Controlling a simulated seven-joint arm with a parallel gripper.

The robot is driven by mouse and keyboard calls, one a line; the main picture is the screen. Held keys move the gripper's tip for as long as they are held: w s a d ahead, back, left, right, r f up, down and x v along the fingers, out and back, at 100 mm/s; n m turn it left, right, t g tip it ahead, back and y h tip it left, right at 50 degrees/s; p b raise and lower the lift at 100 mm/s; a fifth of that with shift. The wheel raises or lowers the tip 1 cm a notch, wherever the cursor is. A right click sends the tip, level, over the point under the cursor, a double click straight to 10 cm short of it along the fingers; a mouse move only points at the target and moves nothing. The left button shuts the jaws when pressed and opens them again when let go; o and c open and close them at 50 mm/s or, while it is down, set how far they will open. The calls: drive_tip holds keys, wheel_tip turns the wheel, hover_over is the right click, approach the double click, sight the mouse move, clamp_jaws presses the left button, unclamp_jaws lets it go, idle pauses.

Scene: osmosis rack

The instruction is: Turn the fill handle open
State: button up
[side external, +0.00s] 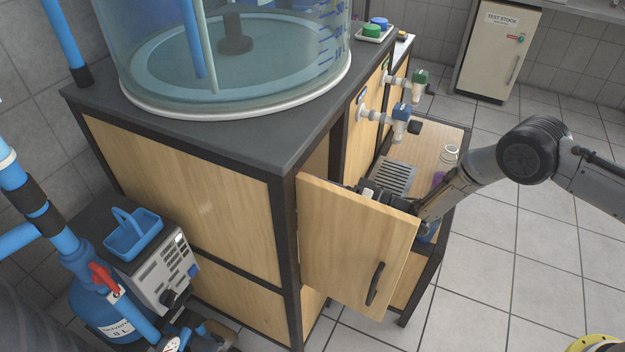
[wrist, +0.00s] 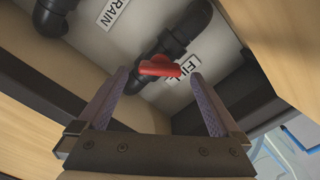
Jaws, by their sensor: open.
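The red fill handle (wrist: 160,67) sits on a black pipe valve inside the cabinet, beside a partly covered label (wrist: 188,68) reading "FI…". It lies roughly crosswise between the fingertips in the wrist view. My gripper (wrist: 158,76) is open, with one finger on each side of the handle; whether either touches it I cannot tell. In the side external view, my gripper (side external: 378,193) reaches in behind the open cabinet door (side external: 345,245), which hides its fingertips. The fill handle is hidden in that view.
A second black pipe (wrist: 50,18) has a "DRAIN" label (wrist: 112,12). Wooden cabinet walls and dark frame bars close in around the gripper. A large clear tank (side external: 235,60) stands on top. Another red handle (side external: 102,278) is on blue piping at lower left.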

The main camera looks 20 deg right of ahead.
drive_tip(key=shift+x, duration=1.05)
drive_tip(key=c, duration=1.3)
drive_tip(key=shift+n, duration=0.4)
drive_tip(key=n, duration=0.9)
drive_tip(key=shift+n, duration=0.5)
